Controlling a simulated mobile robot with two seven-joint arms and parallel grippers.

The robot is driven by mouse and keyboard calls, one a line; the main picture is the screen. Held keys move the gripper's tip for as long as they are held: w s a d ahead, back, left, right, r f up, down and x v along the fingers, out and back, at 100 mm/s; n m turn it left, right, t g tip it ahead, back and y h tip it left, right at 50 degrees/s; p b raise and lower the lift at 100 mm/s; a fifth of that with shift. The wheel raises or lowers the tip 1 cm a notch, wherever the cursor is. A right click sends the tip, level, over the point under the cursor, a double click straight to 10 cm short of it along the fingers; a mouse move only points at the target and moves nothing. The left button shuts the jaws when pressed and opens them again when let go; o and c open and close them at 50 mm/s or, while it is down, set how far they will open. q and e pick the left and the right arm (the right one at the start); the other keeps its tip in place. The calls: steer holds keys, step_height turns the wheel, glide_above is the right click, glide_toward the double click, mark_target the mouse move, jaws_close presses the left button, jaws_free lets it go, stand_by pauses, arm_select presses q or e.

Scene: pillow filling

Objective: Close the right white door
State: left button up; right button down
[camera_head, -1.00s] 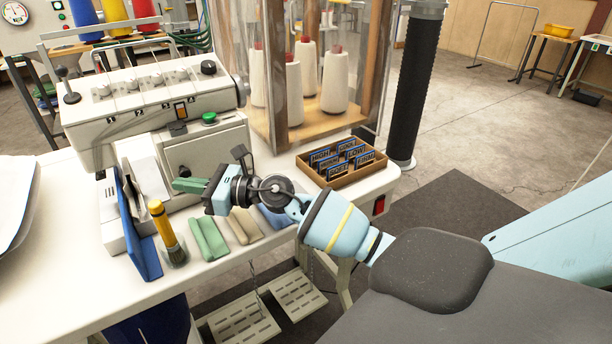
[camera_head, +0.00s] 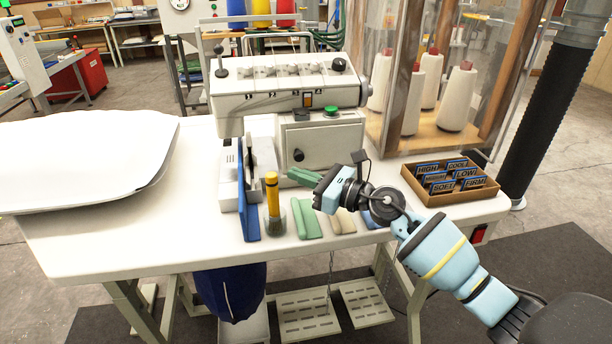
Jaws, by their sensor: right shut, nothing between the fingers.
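The white machine (camera_head: 285,85) stands on the white table. The right part of its lower housing carries a white front panel (camera_head: 335,145) with a black knob (camera_head: 298,155); it looks flush with the housing, though my gripper covers its lower edge. Left of it a narrow white flap (camera_head: 264,155) shows nearly edge-on; I cannot tell which of these is the right white door. My right gripper (camera_head: 292,174) has green fingers, pressed together and empty, pointing left just below the knob. I cannot tell whether it touches the panel. My left gripper is out of view.
In front of the machine are a blue upright plate (camera_head: 247,195), a yellow-handled brush (camera_head: 272,195) and a green pad (camera_head: 307,218). A label tray (camera_head: 450,200) and a glass-sided spool cabinet (camera_head: 400,130) stand right. A white pillow form (camera_head: 80,160) lies left.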

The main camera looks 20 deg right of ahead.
steer(key=s, duration=0.1)
steer(key=s+a, duration=0.1)
steer(key=s, duration=0.1)
steer(key=shift+s+r+p, duration=0.2)
steer(key=shift+s+p, duration=0.1)
steer(key=shift+p, duration=0.05)
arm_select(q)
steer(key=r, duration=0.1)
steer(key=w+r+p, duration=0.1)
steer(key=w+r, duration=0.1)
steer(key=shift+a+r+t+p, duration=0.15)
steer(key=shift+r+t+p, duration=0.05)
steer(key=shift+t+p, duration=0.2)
arm_select(e)
steer(key=s+a+f, duration=0.1)
steer(key=s, duration=0.5)
steer(key=shift+s+a, duration=0.15)
steer(key=shift+a, duration=0.1)
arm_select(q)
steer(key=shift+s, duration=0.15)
